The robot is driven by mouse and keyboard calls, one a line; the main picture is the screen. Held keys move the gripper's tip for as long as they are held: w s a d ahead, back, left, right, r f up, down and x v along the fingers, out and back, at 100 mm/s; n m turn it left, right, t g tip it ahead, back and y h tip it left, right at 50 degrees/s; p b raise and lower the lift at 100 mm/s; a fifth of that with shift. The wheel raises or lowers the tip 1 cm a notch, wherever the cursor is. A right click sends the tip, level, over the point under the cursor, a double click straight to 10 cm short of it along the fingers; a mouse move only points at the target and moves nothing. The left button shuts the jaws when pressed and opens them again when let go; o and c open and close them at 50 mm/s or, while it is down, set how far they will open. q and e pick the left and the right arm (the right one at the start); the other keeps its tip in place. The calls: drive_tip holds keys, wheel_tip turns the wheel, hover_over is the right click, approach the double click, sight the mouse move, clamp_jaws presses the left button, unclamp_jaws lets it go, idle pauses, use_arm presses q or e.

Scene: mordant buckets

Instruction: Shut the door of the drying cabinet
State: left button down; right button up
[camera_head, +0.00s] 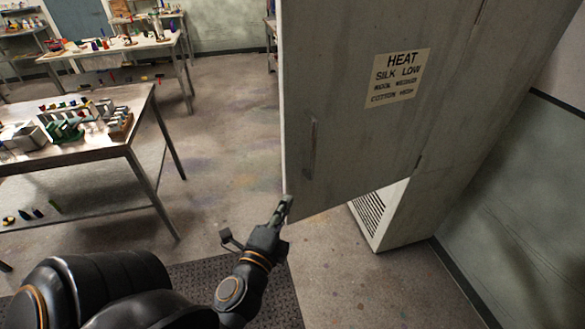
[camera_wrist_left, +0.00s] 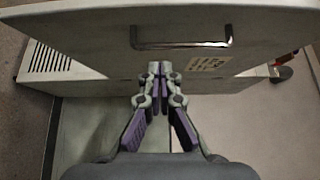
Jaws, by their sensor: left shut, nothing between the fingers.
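The drying cabinet's door (camera_head: 350,130) is a grey metal panel standing open, with a pull handle (camera_head: 311,147) near its free left edge and a paper label (camera_head: 397,78) about heat. The cabinet body (camera_head: 440,190) stands behind it at the right, with a vented white lower part (camera_head: 369,216) showing below the door. My left gripper (camera_head: 286,200) is shut and empty at the door's lower free corner, below the handle. In the left wrist view the closed fingertips (camera_wrist_left: 160,68) point at the door (camera_wrist_left: 90,35) beside its handle (camera_wrist_left: 181,44). Whether they touch it is unclear.
A metal workbench (camera_head: 75,148) with racks and small bottles stands at the left. Other cluttered tables (camera_head: 120,45) are farther back. The floor (camera_head: 225,140) between bench and door is clear. A dark ribbed mat (camera_head: 235,275) lies under my arm.

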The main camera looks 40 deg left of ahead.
use_arm(q)
drive_tip(key=w, duration=0.1)
drive_tip(key=p, duration=0.2)
approach(298, 158)
drive_tip(key=w+d, duration=0.2)
drive_tip(key=w, duration=0.1)
drive_tip(key=w+a, duration=0.2)
drive_tip(key=a, duration=0.1)
drive_tip(key=shift+w+p, duration=0.15)
drive_tip(key=shift+p, duration=0.25)
drive_tip(key=shift+w+a+f, duration=0.1)
drive_tip(key=shift+a, duration=0.2)
drive_tip(key=shift+d, duration=0.1)
